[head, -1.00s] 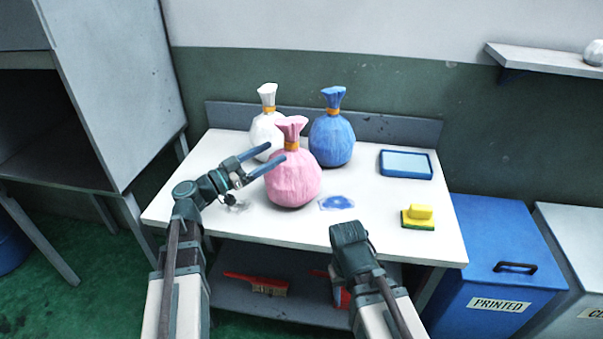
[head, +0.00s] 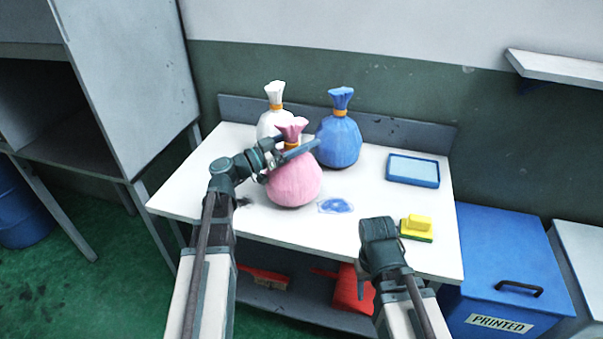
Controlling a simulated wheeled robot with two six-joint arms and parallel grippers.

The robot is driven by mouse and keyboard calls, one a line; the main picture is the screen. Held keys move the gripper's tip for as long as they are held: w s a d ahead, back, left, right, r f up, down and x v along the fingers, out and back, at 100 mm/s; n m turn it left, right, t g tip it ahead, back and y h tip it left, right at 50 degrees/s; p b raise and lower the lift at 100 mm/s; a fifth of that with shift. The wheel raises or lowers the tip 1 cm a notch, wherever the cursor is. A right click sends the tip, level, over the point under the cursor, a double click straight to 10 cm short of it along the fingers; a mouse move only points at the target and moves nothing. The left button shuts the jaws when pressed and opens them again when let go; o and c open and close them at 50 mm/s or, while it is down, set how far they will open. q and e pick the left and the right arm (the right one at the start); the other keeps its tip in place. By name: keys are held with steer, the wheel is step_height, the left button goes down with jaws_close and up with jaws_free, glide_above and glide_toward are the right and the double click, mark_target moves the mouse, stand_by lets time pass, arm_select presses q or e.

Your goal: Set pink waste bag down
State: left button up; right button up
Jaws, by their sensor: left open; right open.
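The pink waste bag (head: 294,185) stands upright on the white table (head: 185,195), its gathered neck tied with an orange band. My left gripper (head: 296,146) is open at the bag's neck, with its fingers around or beside it; I cannot tell whether they touch it. My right gripper (head: 377,230) is over the table's front edge, pointing away from me, and its fingers are hidden behind its own body.
A white bag (head: 270,120) and a blue bag (head: 339,140) stand behind the pink one. A blue-rimmed tray (head: 413,170), a blue stain (head: 336,205) and a yellow-green sponge (head: 416,227) are to the right. A blue "PRINTED" bin (head: 505,260) stands beside the table.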

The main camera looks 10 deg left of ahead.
arm_select(q)
steer(key=shift+s+a, duration=0.15)
steer(key=shift+a, duration=0.05)
steer(key=shift+c, duration=0.7)
steer(key=shift+d, duration=0.1)
jaws_close()
stand_by(0.4)
